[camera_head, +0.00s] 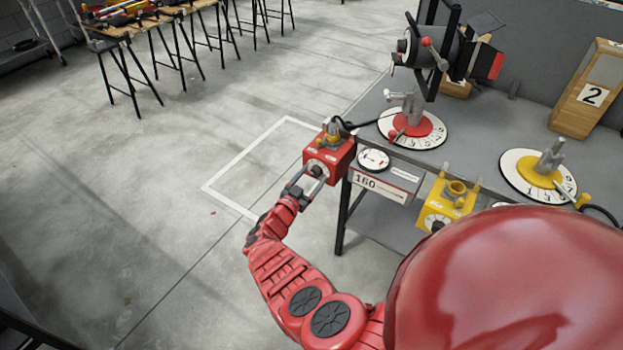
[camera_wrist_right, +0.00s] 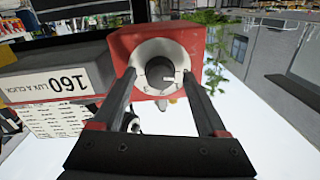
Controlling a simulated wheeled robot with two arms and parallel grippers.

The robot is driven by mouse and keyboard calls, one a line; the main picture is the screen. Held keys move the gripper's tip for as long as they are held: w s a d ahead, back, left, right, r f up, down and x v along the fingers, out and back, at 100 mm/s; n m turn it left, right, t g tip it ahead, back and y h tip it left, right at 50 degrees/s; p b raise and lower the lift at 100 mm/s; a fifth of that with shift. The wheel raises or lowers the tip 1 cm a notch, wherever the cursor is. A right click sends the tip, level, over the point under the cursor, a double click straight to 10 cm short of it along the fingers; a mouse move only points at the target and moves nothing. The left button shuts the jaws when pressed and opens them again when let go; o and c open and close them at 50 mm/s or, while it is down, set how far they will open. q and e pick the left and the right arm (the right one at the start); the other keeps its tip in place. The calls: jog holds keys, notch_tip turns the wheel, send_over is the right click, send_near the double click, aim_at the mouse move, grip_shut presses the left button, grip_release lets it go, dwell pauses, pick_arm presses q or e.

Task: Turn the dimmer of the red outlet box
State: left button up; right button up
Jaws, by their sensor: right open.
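The red outlet box (camera_head: 329,157) sits at the near left corner of the grey table, and its front face shows in the right wrist view (camera_wrist_right: 199,45). Its dimmer (camera_wrist_right: 160,72) is a dark round knob within a white marked dial. My right gripper (camera_head: 311,180) is at the front of this box. In the right wrist view its open fingers (camera_wrist_right: 159,80) stand on either side of the dimmer. I cannot tell whether the fingertips touch the knob. My left gripper is not in view.
A yellow outlet box (camera_head: 436,215) hangs at the table front, right of the 160 label (camera_head: 381,186). A spotlight (camera_head: 440,50) stands on a red-and-white dial base (camera_head: 428,131).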

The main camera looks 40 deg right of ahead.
grip_shut()
